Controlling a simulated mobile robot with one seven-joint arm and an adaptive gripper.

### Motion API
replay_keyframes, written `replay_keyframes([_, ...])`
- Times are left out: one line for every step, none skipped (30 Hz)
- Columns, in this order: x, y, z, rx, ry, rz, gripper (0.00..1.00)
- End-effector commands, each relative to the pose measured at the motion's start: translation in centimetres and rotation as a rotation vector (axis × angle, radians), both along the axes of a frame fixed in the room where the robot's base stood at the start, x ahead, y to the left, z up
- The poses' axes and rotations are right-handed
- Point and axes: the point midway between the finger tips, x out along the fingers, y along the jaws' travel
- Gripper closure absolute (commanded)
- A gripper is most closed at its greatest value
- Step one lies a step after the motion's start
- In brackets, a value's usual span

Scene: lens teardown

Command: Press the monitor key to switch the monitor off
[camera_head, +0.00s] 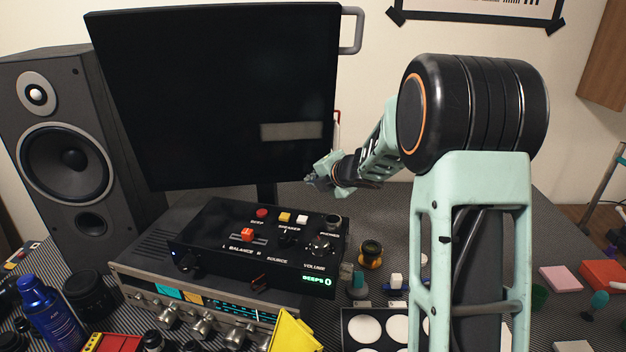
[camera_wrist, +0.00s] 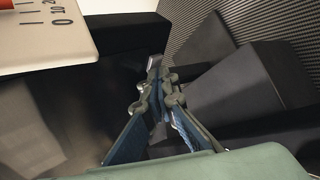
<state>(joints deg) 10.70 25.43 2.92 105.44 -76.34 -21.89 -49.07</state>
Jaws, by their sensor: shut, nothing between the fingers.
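The monitor (camera_head: 210,95) stands at the back left, its screen dark except for a pale rectangle that may be a reflection. My gripper (camera_head: 312,182) is shut and empty at the monitor's lower right edge. In the wrist view its fingers (camera_wrist: 155,66) meet, with nothing visible between them. I cannot tell whether it touches anything. I cannot make out a key on the monitor. A black control box (camera_head: 215,240) in front of the monitor bears a red button (camera_head: 262,212), a yellow button (camera_head: 285,217) and a white button (camera_head: 302,219).
The control box sits on a receiver (camera_head: 140,285). A speaker (camera_head: 65,150) stands left. A white scale card (camera_wrist: 45,35) is close in the wrist view.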

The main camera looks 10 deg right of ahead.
Motion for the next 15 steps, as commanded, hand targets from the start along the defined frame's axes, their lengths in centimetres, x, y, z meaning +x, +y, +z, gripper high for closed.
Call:
replay_keyframes([-0.12,-0.06,-0.05,0.000,0.000,-0.001,1.00])
replay_keyframes([-0.23,-0.07,-0.08,0.000,0.000,-0.001,1.00])
replay_keyframes([-0.38,-0.07,-0.10,0.000,-0.002,-0.001,1.00])
replay_keyframes([-0.50,-0.07,-0.10,0.000,-0.002,-0.001,1.00])
replay_keyframes([-0.60,-0.08,-0.09,0.000,-0.002,-0.001,1.00])
replay_keyframes([-0.71,-0.08,-0.09,0.000,-0.002,-0.001,1.00])
replay_keyframes([-0.76,-0.09,-0.09,0.000,-0.002,-0.001,1.00])
replay_keyframes([-0.78,-0.08,-0.09,0.000,-0.002,-0.001,1.00])
replay_keyframes([-0.77,-0.08,-0.08,0.000,-0.001,-0.001,1.00])
replay_keyframes([-0.77,-0.08,-0.08,0.000,-0.001,-0.001,1.00])
replay_keyframes([-0.77,-0.08,-0.08,0.000,0.000,-0.001,1.00])
replay_keyframes([-0.77,-0.06,-0.09,0.000,0.000,-0.001,1.00])
replay_keyframes([-0.78,-0.07,-0.08,0.000,0.000,-0.001,1.00])
replay_keyframes([-0.81,-0.07,-0.10,0.000,0.000,-0.001,1.00])
replay_keyframes([-0.93,-0.06,-0.17,0.000,0.000,-0.001,1.00])
